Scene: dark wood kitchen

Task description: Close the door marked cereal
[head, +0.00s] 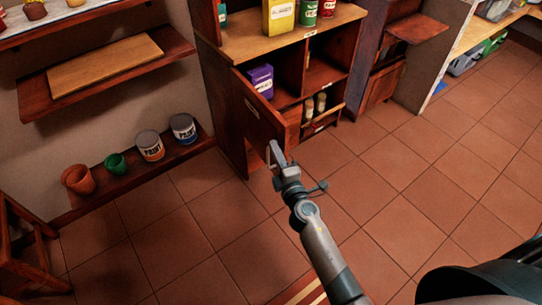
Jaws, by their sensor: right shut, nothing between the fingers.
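A dark red-brown door (258,112) stands open on the left side of a low wooden cabinet (262,42). It has a small pale label whose word is too small to read, so I cannot tell if it says cereal. My right gripper (272,154) is shut and empty at the lower front edge of this door. I cannot tell whether it touches the door. Inside the cabinet, a purple container (262,80) stands behind the door, and small jars (314,104) stand in the right compartment. My left gripper is not in view.
A yellow container (280,14) and cans stand on the cabinet top. Paint cans (150,146) and pots (78,180) line a low shelf at left. A wooden stool (25,245) is at lower left. The tiled floor (400,190) is clear at the right.

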